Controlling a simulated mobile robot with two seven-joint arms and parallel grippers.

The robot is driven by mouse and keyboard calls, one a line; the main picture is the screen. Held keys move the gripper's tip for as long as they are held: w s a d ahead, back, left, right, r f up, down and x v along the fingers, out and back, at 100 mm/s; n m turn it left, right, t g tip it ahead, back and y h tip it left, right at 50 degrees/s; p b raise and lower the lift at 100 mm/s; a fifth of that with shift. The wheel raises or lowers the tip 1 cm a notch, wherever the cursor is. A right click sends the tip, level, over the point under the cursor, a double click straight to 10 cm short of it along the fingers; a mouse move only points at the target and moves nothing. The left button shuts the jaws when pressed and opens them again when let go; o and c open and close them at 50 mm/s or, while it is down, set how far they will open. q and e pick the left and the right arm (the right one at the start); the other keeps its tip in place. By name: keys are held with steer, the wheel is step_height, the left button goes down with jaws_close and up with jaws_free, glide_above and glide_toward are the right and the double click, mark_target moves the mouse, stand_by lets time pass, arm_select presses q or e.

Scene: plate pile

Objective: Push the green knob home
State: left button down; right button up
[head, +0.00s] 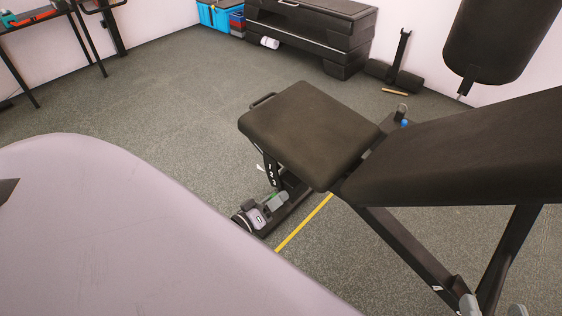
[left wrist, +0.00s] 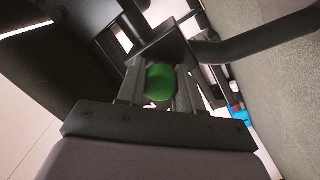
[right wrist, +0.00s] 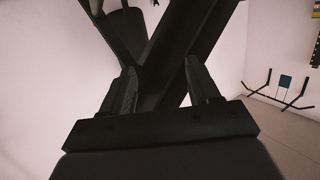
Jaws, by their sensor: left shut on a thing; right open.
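The green knob (left wrist: 160,83) shows in the left wrist view, between the two fingers of my left gripper, which are shut on it. A black frame part lies just behind it. In the head view, my left gripper (head: 274,201) is low by the front end of the bench, below its seat pad (head: 310,128); the knob is too small to make out surely there. My right gripper (right wrist: 163,84) is open, with a black bench bar (right wrist: 175,60) seen between and beyond its fingers. I cannot tell whether they touch the bar.
The bench's back pad (head: 470,145) slopes up to the right. A yellow floor line (head: 303,222) runs beneath the bench. A black step platform (head: 310,35) and blue bins (head: 215,14) stand at the back wall. The carpet (head: 150,105) left of the bench is clear.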

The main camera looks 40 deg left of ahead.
arm_select(q)
steer(key=shift+w, duration=0.2)
arm_select(e)
steer(key=shift+d, duration=0.35)
arm_select(q)
steer(key=shift+r, duration=0.1)
steer(key=c, duration=0.7)
jaws_free()
steer(key=shift+w, duration=0.1)
steer(key=shift+c, duration=0.2)
arm_select(e)
steer(key=shift+f, duration=0.1)
arm_select(q)
steer(key=s+p, duration=0.2)
steer(key=s, duration=0.5)
steer(key=shift+a, duration=0.45)
arm_select(e)
steer(key=shift+w+a+m+g, duration=0.4)
steer(key=shift+a+g, duration=0.1)
steer(key=shift+a, duration=0.15)
